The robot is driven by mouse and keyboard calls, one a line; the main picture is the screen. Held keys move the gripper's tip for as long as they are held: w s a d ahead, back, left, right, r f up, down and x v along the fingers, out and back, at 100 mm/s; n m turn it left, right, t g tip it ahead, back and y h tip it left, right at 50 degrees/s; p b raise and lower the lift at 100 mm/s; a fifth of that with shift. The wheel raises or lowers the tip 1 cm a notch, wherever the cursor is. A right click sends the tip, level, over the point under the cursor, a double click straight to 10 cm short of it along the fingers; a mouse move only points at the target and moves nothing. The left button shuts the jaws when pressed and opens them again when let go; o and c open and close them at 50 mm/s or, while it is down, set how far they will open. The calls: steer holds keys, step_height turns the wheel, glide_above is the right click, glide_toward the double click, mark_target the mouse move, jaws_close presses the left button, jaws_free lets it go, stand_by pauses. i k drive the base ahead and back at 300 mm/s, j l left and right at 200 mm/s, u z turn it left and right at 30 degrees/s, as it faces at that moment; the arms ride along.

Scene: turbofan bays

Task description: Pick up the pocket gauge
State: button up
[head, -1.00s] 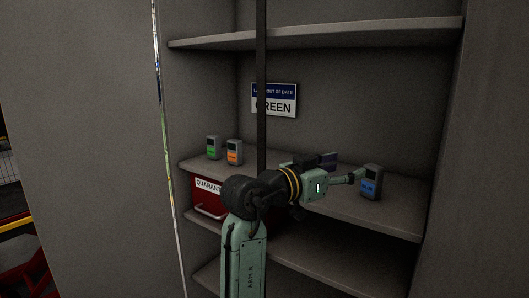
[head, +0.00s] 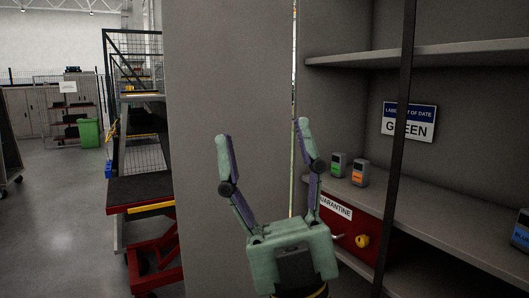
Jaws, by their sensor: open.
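Small grey pocket gauges stand upright on the shelf: one with a green label (head: 338,166), one with an orange label (head: 360,174) just right of it, and one with a blue label (head: 521,231) cut off by the right edge. My gripper (head: 262,136) is open and empty, fingers pointing up, in front of the grey panel. Its right finger appears just left of the green-labelled gauge in the picture; the gap in depth is hard to tell.
A sign (head: 408,122) on the cabinet back reads "GREEN" under partly hidden "out of date" text. A dark vertical post (head: 396,165) crosses the opening. A red quarantine box (head: 352,226) sits below the shelf (head: 450,225). A red cart (head: 150,235) stands left; open floor lies beyond.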

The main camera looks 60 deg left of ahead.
mark_target(361, 168)
steer(key=j+u, duration=0.1)
steer(key=j, duration=0.25)
steer(key=i+j+u, duration=0.15)
steer(key=j, duration=0.2)
steer(key=i+j+u, duration=0.1)
steer(key=j, duration=0.25)
steer(key=i+j+u, duration=0.15)
steer(key=j, duration=0.15)
